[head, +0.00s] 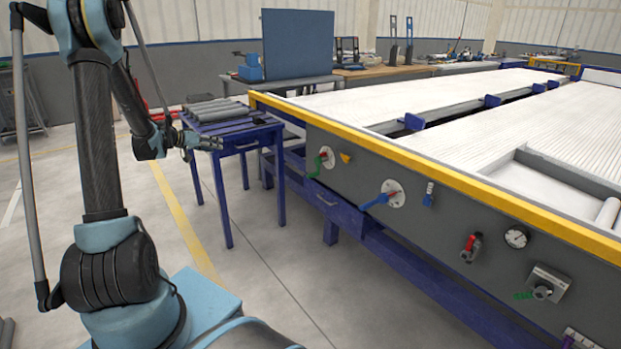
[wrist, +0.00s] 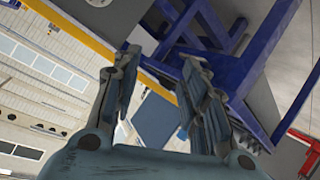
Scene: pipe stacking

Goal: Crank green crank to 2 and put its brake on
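The green crank (head: 318,163) is on a white round dial on the grey front panel of the long machine, near its left end. Its numbers are too small to read. A small yellow-orange piece (head: 345,158) sits just right of it; I cannot tell whether this is its brake or how it is set. My gripper (head: 212,143) is left of the green crank, in front of the small blue table and apart from the panel. In the wrist view my gripper (wrist: 160,68) has its two fingers spread with nothing between them.
On the same panel, to the right, are a blue crank (head: 385,195), a small blue lever (head: 428,195), a red valve (head: 470,247), a gauge (head: 516,237) and a box with a green handle (head: 542,285). Grey pipes (head: 218,110) lie on the small blue table (head: 232,134). Floor before the panel is clear.

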